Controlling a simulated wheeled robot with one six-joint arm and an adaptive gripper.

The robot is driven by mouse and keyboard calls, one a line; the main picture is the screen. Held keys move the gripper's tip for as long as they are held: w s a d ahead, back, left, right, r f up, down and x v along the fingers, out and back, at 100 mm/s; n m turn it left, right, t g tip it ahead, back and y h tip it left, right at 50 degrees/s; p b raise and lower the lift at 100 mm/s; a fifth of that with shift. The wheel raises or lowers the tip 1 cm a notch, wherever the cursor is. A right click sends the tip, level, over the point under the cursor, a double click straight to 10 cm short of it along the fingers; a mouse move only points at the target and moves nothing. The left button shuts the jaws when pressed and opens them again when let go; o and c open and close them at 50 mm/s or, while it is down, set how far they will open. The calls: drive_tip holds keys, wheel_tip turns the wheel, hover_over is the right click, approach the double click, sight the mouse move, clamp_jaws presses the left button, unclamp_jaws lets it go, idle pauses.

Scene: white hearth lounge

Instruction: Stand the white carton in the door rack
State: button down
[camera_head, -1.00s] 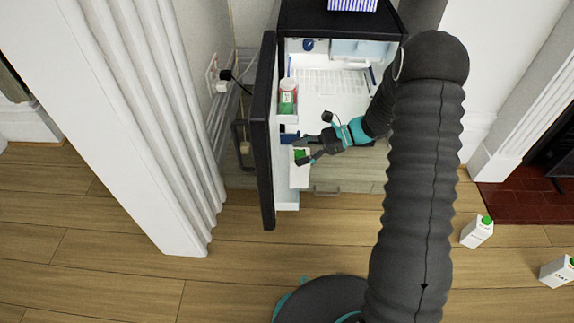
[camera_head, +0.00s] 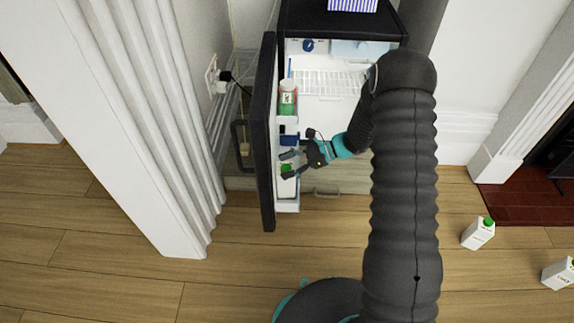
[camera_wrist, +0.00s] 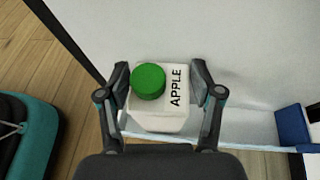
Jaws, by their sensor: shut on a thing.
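The white carton (camera_wrist: 155,118) has a green cap and the word APPLE on it. My gripper (camera_wrist: 160,78) is shut on it, one finger on each side, in the wrist view. In the head view my gripper (camera_head: 287,166) is at the inner side of the open fridge door, and the green cap shows between its fingers. The lower door rack (camera_head: 288,207) is white and lies under the carton. The carton looks upright over or in this rack; its base is hidden, so I cannot tell whether it touches the rack floor.
The dark fridge door (camera_head: 265,140) stands open. A green-labelled container (camera_head: 288,97) is in the upper door rack, and a blue item (camera_head: 290,134) sits below it.

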drive_tip(key=shift+c, duration=0.8)
unclamp_jaws()
drive_tip(key=shift+f, duration=0.1)
